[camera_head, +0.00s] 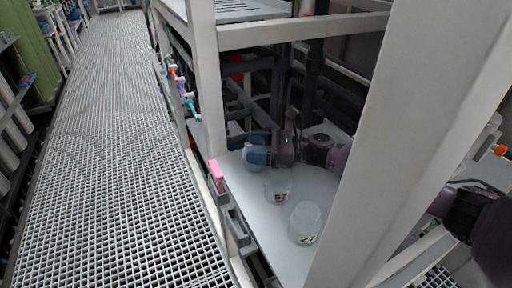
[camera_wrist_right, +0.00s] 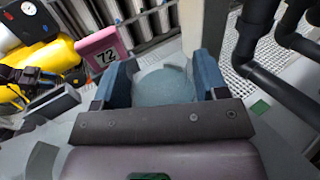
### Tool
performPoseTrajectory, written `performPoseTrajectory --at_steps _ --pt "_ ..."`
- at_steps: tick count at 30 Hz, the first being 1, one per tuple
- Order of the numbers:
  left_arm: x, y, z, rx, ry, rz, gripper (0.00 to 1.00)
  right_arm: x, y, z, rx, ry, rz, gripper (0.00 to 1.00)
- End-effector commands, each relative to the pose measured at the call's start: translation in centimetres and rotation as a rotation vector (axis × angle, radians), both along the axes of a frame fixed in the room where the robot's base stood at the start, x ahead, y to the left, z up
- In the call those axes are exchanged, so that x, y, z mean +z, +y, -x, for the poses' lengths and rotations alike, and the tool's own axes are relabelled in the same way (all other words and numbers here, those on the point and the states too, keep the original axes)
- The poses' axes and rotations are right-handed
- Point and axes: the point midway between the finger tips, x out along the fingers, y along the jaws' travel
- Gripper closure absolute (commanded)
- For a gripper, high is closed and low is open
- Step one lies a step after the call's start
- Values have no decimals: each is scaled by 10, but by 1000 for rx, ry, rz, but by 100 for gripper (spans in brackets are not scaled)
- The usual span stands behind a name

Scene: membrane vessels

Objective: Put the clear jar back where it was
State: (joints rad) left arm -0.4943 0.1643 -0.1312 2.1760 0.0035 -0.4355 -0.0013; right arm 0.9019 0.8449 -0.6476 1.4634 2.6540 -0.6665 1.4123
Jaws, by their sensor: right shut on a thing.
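My right gripper (camera_head: 256,153) reaches in from the right over a pale shelf (camera_head: 325,185). Its blue fingers are shut on a clear jar (camera_wrist_right: 165,86), which sits between them in the wrist view. In the head view this jar (camera_head: 254,159) is partly hidden by the fingers, and I see no label on it. I cannot tell whether it touches the shelf. A clear jar marked 57 (camera_head: 279,187) stands just in front of the gripper. Another clear jar marked 27 (camera_head: 305,222) stands nearer the front. My left gripper is not in view.
A pink tag (camera_head: 216,175) stands at the shelf's left edge; in the wrist view it (camera_wrist_right: 101,48) reads 72. A white post (camera_head: 390,130) crosses in front of the shelf's right side. Dark pipes (camera_head: 315,65) stand behind. A grating walkway (camera_head: 110,150) runs along the left.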

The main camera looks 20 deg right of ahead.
Motion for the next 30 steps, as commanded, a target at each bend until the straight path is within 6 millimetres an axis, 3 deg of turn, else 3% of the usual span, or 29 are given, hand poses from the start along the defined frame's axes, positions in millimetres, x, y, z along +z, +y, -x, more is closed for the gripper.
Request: performPoseTrajectory --at_steps 4,5,9,20,30 --pt "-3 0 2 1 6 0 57 -5 0 0 0 2 -2 66" --pt "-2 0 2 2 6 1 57 -5 0 0 0 1 0 31" --pt "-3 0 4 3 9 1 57 -4 0 0 0 1 0 9" --pt "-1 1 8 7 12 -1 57 3 0 0 0 -2 1 8" --pt "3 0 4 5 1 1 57 0 -47 16 -3 1 1 8"
